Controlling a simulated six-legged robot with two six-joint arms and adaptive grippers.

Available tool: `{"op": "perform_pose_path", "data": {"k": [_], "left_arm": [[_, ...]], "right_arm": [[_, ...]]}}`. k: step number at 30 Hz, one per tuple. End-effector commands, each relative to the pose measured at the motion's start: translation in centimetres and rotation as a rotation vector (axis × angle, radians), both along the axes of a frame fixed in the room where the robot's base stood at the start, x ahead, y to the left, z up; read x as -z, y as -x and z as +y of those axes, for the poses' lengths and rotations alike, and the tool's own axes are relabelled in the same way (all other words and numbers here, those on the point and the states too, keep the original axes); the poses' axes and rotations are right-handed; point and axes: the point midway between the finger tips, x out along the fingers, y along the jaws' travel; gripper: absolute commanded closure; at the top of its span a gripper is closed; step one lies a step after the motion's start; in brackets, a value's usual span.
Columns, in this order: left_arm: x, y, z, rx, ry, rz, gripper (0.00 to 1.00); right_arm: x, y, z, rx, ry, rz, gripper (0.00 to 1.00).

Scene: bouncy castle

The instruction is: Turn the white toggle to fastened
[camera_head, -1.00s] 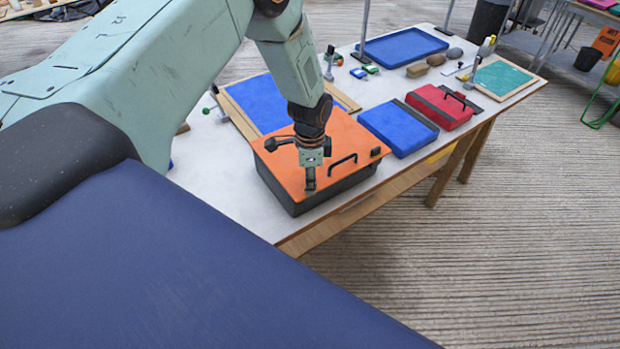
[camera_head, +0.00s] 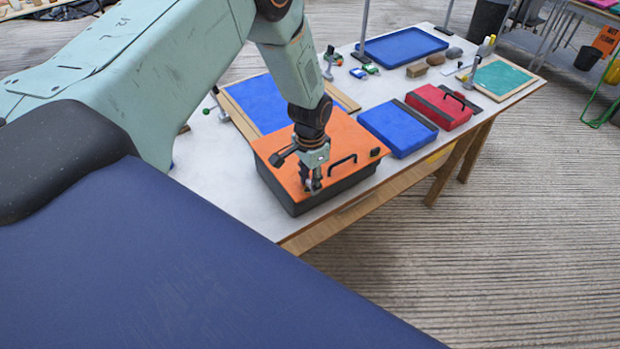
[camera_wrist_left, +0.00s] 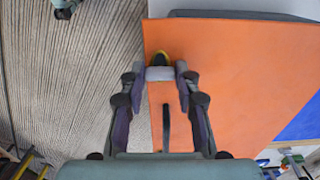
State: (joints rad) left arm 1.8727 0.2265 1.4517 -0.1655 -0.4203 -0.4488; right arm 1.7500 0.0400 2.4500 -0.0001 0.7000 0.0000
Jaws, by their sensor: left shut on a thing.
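In the head view my left gripper (camera_head: 313,187) points down at the front edge of the orange lid (camera_head: 350,135) of a dark box (camera_head: 335,187); the toggle is hidden there by the fingers.
A black lid handle (camera_head: 342,160) stands close to the right of the gripper, with a small dark latch (camera_head: 375,152) beyond it. A blue case (camera_head: 398,127) and a red case (camera_head: 441,106) lie further right. The white table (camera_head: 222,170) is bare at the left.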

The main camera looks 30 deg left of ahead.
Motion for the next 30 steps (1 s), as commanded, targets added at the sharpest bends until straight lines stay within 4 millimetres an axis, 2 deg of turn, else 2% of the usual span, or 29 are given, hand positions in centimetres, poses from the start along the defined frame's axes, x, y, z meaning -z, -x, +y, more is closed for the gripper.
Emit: {"op": "perform_pose_path", "data": {"k": [12,13,20,30], "left_arm": [[-0.15,-0.25,0.02,-0.009,-0.001,-0.007,1.0],[-0.15,-0.26,0.01,-0.009,-0.001,-0.007,0.66],[-0.09,-0.15,0.02,-0.007,0.001,-0.004,0.46],[-0.23,-0.1,0.01,-0.007,0.0,-0.003,0.45]], "right_arm": [[-0.01,0.0,0.0,0.0,0.0,0.0,0.6],[-0.01,0.0,0.0,0.0,0.0,0.0,0.6],[-0.01,0.0,0.0,0.0,0.0,0.0,0.6],[-0.01,0.0,0.0,0.0,0.0,0.0,0.6]]}}
